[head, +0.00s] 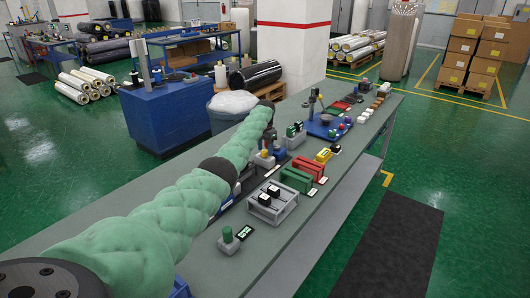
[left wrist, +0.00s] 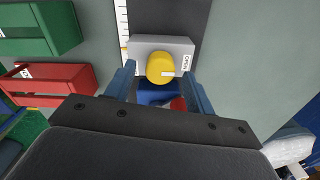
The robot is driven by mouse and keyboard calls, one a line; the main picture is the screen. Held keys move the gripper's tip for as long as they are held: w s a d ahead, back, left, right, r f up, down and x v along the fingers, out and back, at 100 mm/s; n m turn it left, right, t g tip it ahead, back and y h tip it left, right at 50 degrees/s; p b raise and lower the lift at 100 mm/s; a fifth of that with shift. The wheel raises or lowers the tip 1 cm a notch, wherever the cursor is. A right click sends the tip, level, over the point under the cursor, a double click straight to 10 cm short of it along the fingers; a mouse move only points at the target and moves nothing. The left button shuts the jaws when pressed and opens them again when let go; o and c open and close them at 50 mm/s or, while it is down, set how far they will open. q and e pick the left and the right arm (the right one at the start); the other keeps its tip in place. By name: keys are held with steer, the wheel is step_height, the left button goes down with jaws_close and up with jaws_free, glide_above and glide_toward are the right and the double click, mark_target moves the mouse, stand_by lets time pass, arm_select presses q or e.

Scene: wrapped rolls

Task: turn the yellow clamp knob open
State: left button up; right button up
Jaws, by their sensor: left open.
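The yellow clamp knob (left wrist: 160,68) shows in the left wrist view, round, with a pale mark on its face. It sits on the front of a light grey block (left wrist: 146,44) with an "OPEN" label (left wrist: 186,64) at its right. My left gripper (left wrist: 159,76) is open, with one blue-grey finger on each side of the knob. I cannot tell whether the fingers touch it. My right gripper is not in view.
The long grey bench (head: 225,275) carries a green bracket (head: 297,179), a red one (head: 308,167) and a grey frame with black pieces (head: 271,202). In the wrist view, green (left wrist: 40,28) and red (left wrist: 48,84) holders stand left of the knob. A blue part lies below it.

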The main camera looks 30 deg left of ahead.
mark_target(265, 150)
arm_select(q)
steer(key=shift+r+b, duration=0.9)
steer(key=shift+r, duration=2.2)
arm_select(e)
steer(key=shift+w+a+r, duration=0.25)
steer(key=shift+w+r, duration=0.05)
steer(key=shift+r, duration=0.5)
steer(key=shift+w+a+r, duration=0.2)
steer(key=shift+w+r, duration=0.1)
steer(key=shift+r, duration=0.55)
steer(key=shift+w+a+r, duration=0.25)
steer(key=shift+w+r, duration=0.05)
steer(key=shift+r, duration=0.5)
